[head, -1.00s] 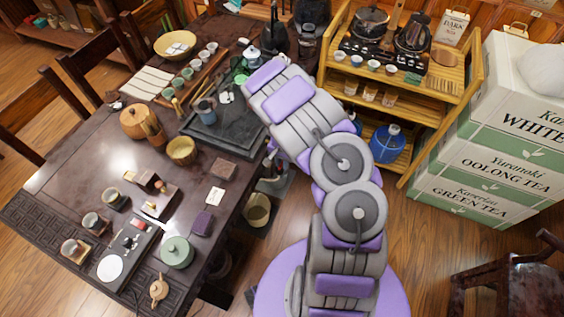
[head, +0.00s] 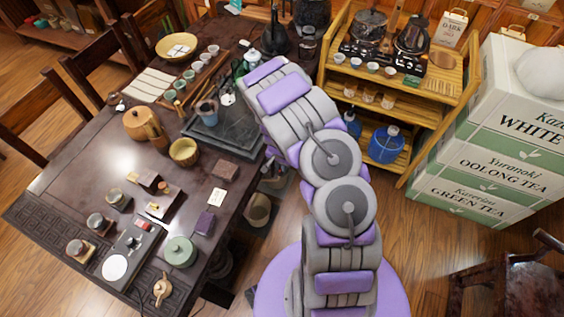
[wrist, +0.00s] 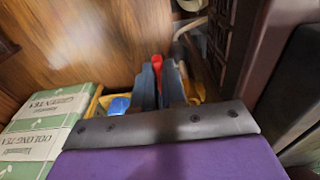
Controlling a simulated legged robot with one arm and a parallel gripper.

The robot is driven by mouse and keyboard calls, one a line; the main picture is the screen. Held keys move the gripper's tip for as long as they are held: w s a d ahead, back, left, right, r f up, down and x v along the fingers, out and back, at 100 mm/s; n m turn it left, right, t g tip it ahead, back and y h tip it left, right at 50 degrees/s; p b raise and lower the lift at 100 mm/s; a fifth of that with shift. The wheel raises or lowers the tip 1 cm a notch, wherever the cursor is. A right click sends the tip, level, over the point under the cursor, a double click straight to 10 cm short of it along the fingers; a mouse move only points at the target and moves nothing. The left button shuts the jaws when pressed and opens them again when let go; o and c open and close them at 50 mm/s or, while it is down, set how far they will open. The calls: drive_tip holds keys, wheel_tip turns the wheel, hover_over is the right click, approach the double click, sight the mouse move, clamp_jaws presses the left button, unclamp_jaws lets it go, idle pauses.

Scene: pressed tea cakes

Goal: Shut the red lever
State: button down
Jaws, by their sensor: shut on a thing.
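The red lever (wrist: 157,63) shows in the wrist view as a small bright red piece between the tips of two dark blue-grey fingers. My gripper (wrist: 161,72) is shut on it. The lower part of the lever and whatever it is mounted on are hidden by the fingers and blurred. In the head view my grey and purple arm reaches up along the right edge of the tea table. My gripper and the lever cannot be made out there.
The dark tea table (head: 60,180) holds cups, a teapot and a tray. A wooden shelf (head: 425,90) with a blue jug (head: 385,145) stands right of my arm. Stacked tea boxes (head: 475,155) are farther right. Open floor lies between the boxes and my arm.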

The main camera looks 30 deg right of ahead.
drive_tip(key=shift+w+a+f+t+h, duration=0.1)
drive_tip(key=shift+w+t+h, duration=0.05)
drive_tip(key=shift+t+h, duration=0.2)
drive_tip(key=shift+f+h, duration=0.2)
drive_tip(key=shift+h, duration=0.05)
idle(0.3)
drive_tip(key=c, duration=1.2)
unclamp_jaws()
drive_tip(key=shift+s, duration=0.2)
drive_tip(key=shift+p+v, duration=2.05)
drive_tip(key=shift+v, duration=6.6)
drive_tip(key=shift+s, duration=0.15)
